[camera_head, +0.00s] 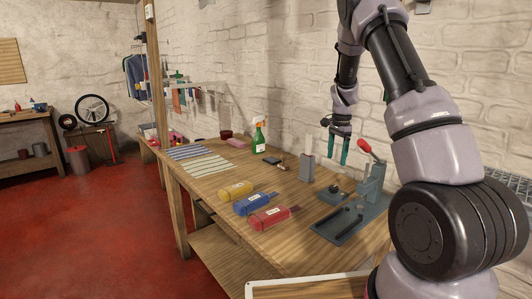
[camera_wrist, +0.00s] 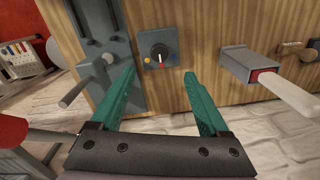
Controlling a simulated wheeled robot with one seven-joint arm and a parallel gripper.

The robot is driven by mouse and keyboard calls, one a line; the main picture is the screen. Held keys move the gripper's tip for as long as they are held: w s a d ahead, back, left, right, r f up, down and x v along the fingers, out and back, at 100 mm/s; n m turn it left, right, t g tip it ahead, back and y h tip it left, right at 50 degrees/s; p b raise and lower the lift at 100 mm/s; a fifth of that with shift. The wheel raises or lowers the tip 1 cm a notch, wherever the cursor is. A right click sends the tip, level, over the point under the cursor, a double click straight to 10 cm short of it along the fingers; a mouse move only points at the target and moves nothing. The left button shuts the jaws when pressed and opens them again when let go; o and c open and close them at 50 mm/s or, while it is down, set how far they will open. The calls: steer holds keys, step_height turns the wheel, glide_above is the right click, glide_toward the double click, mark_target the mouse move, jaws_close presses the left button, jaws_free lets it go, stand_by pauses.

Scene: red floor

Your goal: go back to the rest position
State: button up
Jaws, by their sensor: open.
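My gripper (camera_head: 338,158) hangs above the back right part of the wooden workbench (camera_head: 215,185), between a grey upright block and a grey lever press. It is open, with its two teal fingers apart and nothing between them. In the wrist view my gripper (camera_wrist: 160,76) also shows its fingers spread. A small grey box with a black dial (camera_wrist: 159,54) lies beyond the fingertips, apart from them. The task names no object to handle.
The press (camera_head: 368,190) with a red-knobbed lever stands close right of my gripper. The grey block (camera_head: 307,168) stands left. Yellow (camera_head: 236,190), blue (camera_head: 251,204) and red (camera_head: 269,217) bottles lie near the front edge. A green spray bottle (camera_head: 258,137) stands behind. Brick wall backs the bench.

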steer(key=s+a+r+n+t+y, duration=0.1)
steer(key=s+a+r+n+t, duration=0.15)
steer(key=s+r, duration=0.6)
steer(key=s+a+r+n+t+y, duration=0.1)
steer(key=s+a+r+n, duration=0.3)
steer(key=r, duration=0.8)
steer(key=s+a+r+n+t, duration=0.1)
steer(key=s+a+r, duration=0.1)
steer(key=s, duration=0.8)
steer(key=s+a+r+n+t, duration=0.2)
steer(key=s+r, duration=0.2)
steer(key=s, duration=0.7)
steer(key=shift+s+r, duration=0.25)
steer(key=shift+s, duration=0.05)
